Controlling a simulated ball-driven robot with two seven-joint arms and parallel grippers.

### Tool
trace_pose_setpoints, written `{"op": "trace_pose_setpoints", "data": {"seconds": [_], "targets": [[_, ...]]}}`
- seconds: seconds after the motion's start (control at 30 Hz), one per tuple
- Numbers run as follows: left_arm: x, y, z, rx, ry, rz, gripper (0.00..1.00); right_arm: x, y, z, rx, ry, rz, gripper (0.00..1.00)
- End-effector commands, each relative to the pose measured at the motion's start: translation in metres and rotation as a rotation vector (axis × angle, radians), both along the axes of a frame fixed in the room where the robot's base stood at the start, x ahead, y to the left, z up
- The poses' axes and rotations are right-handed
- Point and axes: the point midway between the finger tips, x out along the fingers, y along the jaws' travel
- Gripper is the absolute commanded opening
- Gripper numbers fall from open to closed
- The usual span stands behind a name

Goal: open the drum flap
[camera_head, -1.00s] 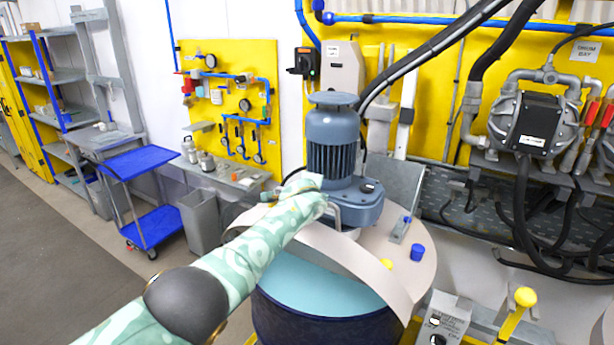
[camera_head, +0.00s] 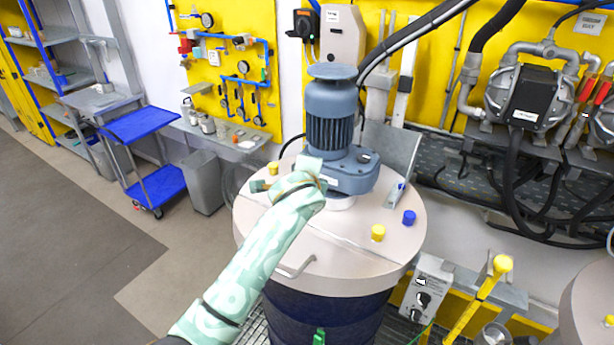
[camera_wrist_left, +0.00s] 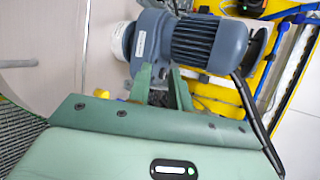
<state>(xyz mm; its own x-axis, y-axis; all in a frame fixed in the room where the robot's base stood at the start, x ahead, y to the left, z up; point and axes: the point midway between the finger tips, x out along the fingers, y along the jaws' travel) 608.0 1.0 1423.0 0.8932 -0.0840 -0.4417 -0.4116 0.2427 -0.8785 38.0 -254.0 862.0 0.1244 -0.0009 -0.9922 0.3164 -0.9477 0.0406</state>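The drum (camera_head: 325,310) is dark blue with a beige round lid (camera_head: 395,235). Its front flap (camera_head: 335,270) lies flat and closed, with a thin metal handle (camera_head: 297,266) near its left front edge. The handle also shows at the left of the left wrist view (camera_wrist_left: 20,63). My left gripper (camera_head: 292,172) is above the lid, beside the blue-grey agitator motor (camera_head: 331,125), away from the handle. In the left wrist view its two green fingers (camera_wrist_left: 160,86) stand apart with nothing held between them; the motor (camera_wrist_left: 195,42) lies beyond. My right gripper is not in view.
Yellow caps (camera_head: 378,232) and a blue cap (camera_head: 409,217) stand on the lid. A control box (camera_head: 428,285) and a yellow-handled lever (camera_head: 485,295) are right of the drum. A blue cart (camera_head: 150,160) stands at left. Floor at front left is clear.

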Motion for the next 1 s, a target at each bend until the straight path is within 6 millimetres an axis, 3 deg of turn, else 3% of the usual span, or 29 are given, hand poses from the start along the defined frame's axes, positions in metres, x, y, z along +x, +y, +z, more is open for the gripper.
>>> {"op": "trace_pose_setpoints", "data": {"seconds": [0.43, 0.57, 0.67, 0.77, 0.9, 1.0], "targets": [[-0.007, 0.002, 0.001, -0.001, 0.003, 0.002, 0.21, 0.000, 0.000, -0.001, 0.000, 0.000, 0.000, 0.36], [-0.019, 0.017, -0.018, -0.052, 0.036, 0.046, 0.21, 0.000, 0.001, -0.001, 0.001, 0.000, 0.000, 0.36], [-0.045, 0.049, -0.051, -0.147, 0.096, 0.141, 0.21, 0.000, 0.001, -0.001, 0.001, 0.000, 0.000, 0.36], [-0.088, 0.095, -0.091, -0.262, 0.165, 0.286, 0.21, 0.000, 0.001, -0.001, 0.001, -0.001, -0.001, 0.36], [-0.159, 0.161, -0.131, -0.393, 0.232, 0.506, 0.21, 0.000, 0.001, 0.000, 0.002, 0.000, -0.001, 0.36], [-0.207, 0.201, -0.145, -0.453, 0.254, 0.641, 0.21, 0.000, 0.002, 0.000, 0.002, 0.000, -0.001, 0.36]]}}
